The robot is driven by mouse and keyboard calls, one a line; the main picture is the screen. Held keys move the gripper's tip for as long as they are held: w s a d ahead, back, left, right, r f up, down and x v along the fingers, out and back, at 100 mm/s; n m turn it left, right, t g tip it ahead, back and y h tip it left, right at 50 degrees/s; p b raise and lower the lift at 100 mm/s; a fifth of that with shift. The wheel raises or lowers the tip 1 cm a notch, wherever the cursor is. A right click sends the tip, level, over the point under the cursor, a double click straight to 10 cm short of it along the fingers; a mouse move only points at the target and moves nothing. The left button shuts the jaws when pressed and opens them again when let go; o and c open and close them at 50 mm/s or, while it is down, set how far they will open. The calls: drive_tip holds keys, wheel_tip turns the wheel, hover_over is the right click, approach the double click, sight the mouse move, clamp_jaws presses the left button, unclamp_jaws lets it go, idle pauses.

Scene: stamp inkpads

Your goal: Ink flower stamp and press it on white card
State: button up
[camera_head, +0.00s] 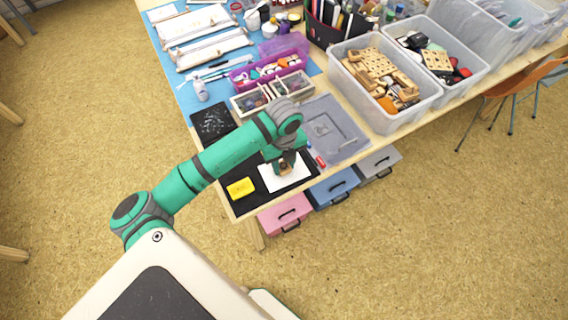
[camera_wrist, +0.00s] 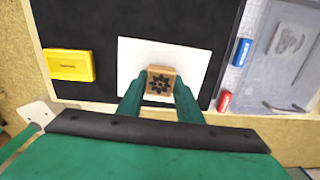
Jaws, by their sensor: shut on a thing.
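My gripper (camera_wrist: 160,90) is shut on a small wooden flower stamp (camera_wrist: 161,72), a square block with a dark flower on its upward face. The stamp is over the white card (camera_wrist: 130,55), near the card's front edge in the wrist view. I cannot tell whether its underside touches the card. In the head view the card (camera_head: 268,184) lies on a black mat, partly covered by my gripper (camera_head: 284,166). A yellow inkpad-like box (camera_wrist: 70,65) lies left of the card, apart from it; it also shows in the head view (camera_head: 240,188).
Bare black mat (camera_wrist: 110,22) surrounds the card. Plastic bins with wooden blocks (camera_head: 385,112) stand at the back right. The table's front edge is close.

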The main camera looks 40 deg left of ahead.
drive_tip(key=shift+w+f, duration=0.1)
drive_tip(key=shift+f, duration=0.3)
idle(0.3)
drive_tip(key=shift+r, duration=0.6)
idle(0.8)
drive_tip(key=shift+r, duration=2.75)
